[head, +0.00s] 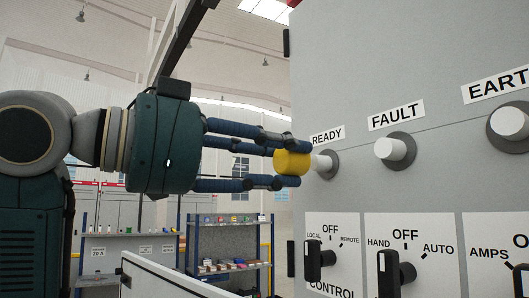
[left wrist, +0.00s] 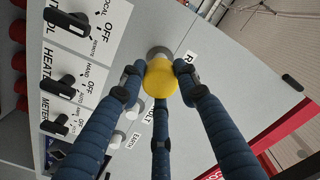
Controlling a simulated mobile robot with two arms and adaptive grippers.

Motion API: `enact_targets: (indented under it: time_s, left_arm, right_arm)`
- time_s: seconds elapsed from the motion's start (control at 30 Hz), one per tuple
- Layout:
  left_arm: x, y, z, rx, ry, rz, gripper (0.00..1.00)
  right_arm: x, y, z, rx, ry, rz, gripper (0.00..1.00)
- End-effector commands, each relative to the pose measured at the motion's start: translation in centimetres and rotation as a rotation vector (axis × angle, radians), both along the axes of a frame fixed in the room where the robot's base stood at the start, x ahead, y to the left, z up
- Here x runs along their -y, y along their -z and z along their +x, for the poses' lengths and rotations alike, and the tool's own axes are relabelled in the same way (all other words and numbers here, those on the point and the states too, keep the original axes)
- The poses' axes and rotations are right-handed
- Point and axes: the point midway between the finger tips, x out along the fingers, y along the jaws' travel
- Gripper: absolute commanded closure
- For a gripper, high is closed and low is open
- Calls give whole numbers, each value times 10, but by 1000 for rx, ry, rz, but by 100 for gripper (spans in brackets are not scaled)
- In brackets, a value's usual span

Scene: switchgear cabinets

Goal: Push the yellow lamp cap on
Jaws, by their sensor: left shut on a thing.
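The yellow lamp cap (head: 291,162) is held between the fingers of my left gripper (head: 285,160), at the READY lamp. In the head view the white READY lamp stub (head: 321,163) shows between the cap and the panel's grey ring. The cap lines up with the stub and seems to touch its front; I cannot tell how far it sits over it. In the left wrist view the cap (left wrist: 160,78) is between three blue fingers, in front of the grey ring (left wrist: 159,53). My right gripper is not in view.
The grey cabinet panel (head: 440,185) fills the right side. The FAULT lamp (head: 391,149) and EARTH lamp (head: 510,122) have white stubs. Black rotary switches (head: 313,260) stick out below. Shelves with small items (head: 231,264) stand behind.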

Motion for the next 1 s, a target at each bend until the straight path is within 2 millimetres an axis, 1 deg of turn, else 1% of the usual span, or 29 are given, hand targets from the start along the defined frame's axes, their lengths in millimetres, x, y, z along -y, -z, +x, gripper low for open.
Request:
enact_targets:
  time_s: [0.1, 0.27, 1.0]
  left_arm:
    - [5, 0, 4, -1, -1, 1, 84]
    - [8, 0, 6, -1, -1, 1, 84]
    - [8, 0, 6, 1, 0, -1, 84]
  right_arm:
    - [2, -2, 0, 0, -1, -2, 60]
    - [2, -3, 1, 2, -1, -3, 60]
    - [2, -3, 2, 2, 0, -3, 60]
